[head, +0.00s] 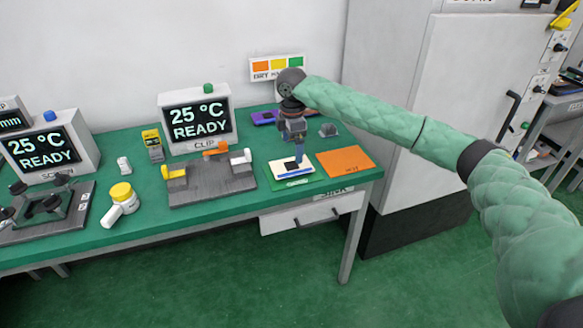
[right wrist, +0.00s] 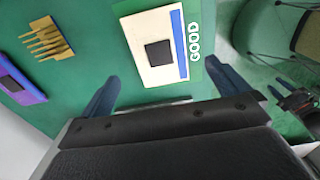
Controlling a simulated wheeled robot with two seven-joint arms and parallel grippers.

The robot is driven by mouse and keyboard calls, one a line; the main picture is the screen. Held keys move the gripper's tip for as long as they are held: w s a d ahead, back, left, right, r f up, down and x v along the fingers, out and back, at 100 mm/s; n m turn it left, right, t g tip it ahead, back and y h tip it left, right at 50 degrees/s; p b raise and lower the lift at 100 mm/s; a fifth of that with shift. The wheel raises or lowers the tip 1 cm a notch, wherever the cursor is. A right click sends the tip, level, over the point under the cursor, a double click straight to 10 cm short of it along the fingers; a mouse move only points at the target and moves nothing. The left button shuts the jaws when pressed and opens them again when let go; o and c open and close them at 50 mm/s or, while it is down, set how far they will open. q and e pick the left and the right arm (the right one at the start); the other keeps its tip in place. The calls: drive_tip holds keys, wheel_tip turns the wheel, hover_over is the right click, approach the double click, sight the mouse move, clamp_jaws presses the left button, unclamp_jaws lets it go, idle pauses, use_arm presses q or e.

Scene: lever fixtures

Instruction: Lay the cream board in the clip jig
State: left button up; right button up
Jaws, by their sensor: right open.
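The cream board (head: 284,170) lies on a green pad marked GOOD at the right part of the bench. In the right wrist view the cream board (right wrist: 147,55) shows a black square chip and a blue strip along one side. My right gripper (head: 299,158) points down just over the board. Its blue fingers (right wrist: 162,85) are open and apart, with nothing between them. The clip jig (head: 212,188) is a grey plate left of the pad, below the CLIP display, with yellow, orange and white clips. No board shows in it. My left gripper is not in view.
The CLIP display (head: 198,121) stands behind the jig. An orange pad (head: 345,162) lies right of the board. A purple part (right wrist: 20,80) lies near a gold finned part (right wrist: 46,40).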

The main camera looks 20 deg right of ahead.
sight(292, 165)
wheel_tip(292, 165, down, 2)
drive_tip(key=shift+f, duration=0.15)
drive_tip(key=shift+f+p, duration=0.35)
drive_tip(key=shift+f, duration=0.25)
wheel_tip(292, 165, down, 3)
drive_tip(key=shift+f+p, duration=0.15)
drive_tip(key=shift+p, duration=0.2)
drive_tip(key=shift+f, duration=0.3)
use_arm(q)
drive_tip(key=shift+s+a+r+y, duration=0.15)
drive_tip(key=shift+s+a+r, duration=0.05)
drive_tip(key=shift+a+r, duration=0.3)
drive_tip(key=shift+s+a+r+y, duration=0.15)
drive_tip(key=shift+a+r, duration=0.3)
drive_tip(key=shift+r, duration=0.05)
use_arm(e)
drive_tip(key=c, duration=0.9)
